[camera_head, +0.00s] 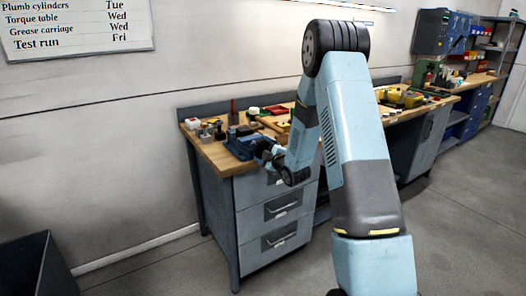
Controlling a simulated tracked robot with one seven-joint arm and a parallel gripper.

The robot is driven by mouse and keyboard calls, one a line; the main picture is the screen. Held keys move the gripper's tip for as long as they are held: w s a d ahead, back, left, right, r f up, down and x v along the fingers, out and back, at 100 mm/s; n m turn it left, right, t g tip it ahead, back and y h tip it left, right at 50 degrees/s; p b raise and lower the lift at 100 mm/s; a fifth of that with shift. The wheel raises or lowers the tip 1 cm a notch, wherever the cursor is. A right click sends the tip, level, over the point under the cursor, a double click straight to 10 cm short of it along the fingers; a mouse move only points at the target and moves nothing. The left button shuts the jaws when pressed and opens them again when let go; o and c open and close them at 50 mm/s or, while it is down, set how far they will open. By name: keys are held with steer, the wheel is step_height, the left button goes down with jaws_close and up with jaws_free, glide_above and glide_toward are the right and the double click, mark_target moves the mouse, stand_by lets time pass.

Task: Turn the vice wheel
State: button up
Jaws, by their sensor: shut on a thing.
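A dark blue vice (240,143) is mounted at the front left of the wooden workbench (216,158). My gripper (264,150) is at the front side of the vice, at the bench's front edge. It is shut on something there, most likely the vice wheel. The wheel itself is hidden or too small to make out behind my gripper. My arm reaches in from the right and covers the middle of the bench.
Small parts (205,128) and a red-handled tool (234,112) stand on the bench left of and behind the vice. Grey drawers (275,210) are below. A dark bin (38,265) stands at the lower left. The floor between them is clear.

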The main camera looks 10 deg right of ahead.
steer(key=n, duration=0.4)
steer(key=shift+s+a+f, duration=0.15)
steer(key=shift+a+f, duration=0.05)
steer(key=shift+f+n, duration=0.1)
steer(key=shift+n, duration=0.8)
steer(key=shift+f, duration=0.1)
steer(key=o, duration=0.8)
steer(key=shift+c, duration=0.2)
steer(key=shift+s+d, duration=0.1)
steer(key=v, duration=1.3)
steer(key=shift+s+r+n, duration=0.25)
steer(key=shift+n, duration=0.05)
